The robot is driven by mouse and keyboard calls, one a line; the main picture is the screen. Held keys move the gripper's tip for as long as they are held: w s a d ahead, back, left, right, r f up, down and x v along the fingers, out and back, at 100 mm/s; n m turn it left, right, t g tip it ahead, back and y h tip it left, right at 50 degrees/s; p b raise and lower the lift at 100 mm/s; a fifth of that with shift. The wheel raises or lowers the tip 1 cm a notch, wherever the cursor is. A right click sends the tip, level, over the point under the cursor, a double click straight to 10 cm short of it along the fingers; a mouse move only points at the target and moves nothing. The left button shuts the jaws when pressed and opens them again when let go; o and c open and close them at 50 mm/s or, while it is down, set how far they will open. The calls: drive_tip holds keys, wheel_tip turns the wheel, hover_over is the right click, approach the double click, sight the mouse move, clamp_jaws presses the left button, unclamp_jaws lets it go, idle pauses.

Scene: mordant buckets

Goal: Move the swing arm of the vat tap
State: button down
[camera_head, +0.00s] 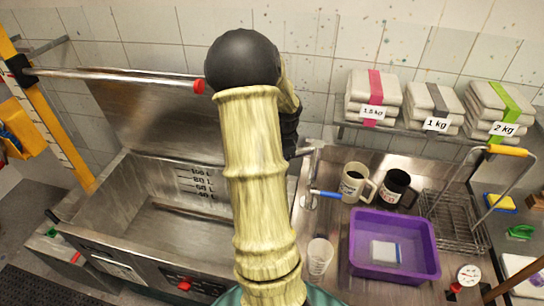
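The steel vat (180,225) with its lid raised fills the left side, with litre marks on its inner back wall. At its right edge, on the steel counter, stands a metal fitting with a blue lever (326,194), which looks like the vat tap. A short metal piece (306,150) shows above it, beside my arm; I cannot tell whether it is the swing arm. My own pale, ringed arm stands upright in the middle and hides part of the vat's right side. My gripper's fingers are not visible.
A metal bar (120,76) with a red end reaches over the vat from a yellow post (50,125). Right of the tap are two mugs (355,183) (395,186), a clear beaker (319,258), a purple tub (366,222) and a wire basket (455,222). Weight-labelled packs (374,92) sit on a shelf.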

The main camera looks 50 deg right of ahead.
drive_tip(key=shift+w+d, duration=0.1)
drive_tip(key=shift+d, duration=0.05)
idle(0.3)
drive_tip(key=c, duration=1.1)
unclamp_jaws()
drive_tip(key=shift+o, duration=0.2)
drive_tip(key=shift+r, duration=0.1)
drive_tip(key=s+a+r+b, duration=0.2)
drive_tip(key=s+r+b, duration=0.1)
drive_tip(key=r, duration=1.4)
